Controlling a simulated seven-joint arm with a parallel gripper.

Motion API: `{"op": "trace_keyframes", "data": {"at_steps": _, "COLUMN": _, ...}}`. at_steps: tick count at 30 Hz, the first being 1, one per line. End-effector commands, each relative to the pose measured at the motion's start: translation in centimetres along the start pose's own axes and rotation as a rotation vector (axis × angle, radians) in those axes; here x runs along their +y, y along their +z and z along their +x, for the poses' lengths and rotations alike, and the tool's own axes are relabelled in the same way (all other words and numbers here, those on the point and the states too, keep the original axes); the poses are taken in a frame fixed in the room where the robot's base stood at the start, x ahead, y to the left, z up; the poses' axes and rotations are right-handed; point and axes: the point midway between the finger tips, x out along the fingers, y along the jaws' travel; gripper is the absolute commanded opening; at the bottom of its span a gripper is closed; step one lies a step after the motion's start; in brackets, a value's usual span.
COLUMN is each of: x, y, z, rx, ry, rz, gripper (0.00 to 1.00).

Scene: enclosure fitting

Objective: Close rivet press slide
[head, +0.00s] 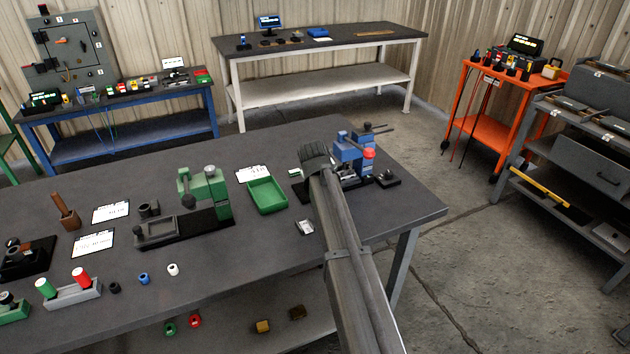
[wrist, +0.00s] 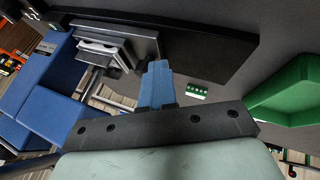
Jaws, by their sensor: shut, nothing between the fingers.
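A blue press (head: 346,150) with a red knob (head: 369,152) stands near the right end of the dark workbench, partly hidden behind my arm. The press also fills the left of the wrist view (wrist: 50,85). A silver stepped metal block (wrist: 105,48), which looks like its slide, sits beside the blue body at the end of a dark plate (wrist: 210,42). My gripper (wrist: 158,68) is shut and empty, its blue fingertips just beside the silver block and plate. I cannot tell whether they touch. In the head view the fingertips are hidden by my wrist.
A green tray (head: 267,195) lies left of my gripper and shows in the wrist view (wrist: 285,95). A green press (head: 203,188) stands farther left. A small silver part (head: 305,227) lies left of my arm. A black block (head: 387,179) sits right of the blue press.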

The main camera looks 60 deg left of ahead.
Motion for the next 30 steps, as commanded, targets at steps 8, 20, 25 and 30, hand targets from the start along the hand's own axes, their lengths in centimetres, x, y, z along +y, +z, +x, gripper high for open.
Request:
{"op": "trace_keyframes", "data": {"at_steps": 8, "x": 0.7, "y": 0.2, "z": 0.2, "rx": -0.005, "ry": 0.012, "rz": -0.001, "gripper": 0.0}}
{"op": "trace_keyframes", "data": {"at_steps": 20, "x": 0.3, "y": 0.2, "z": -4.9, "rx": 0.0, "ry": 0.008, "rz": 0.0, "gripper": 0.0}}
{"op": "trace_keyframes", "data": {"at_steps": 25, "x": 0.1, "y": 0.1, "z": -7.6, "rx": 0.001, "ry": 0.005, "rz": 0.0, "gripper": 0.0}}
{"op": "trace_keyframes", "data": {"at_steps": 30, "x": -0.1, "y": 0.0, "z": -9.4, "rx": 0.001, "ry": 0.003, "rz": 0.0, "gripper": 0.0}}
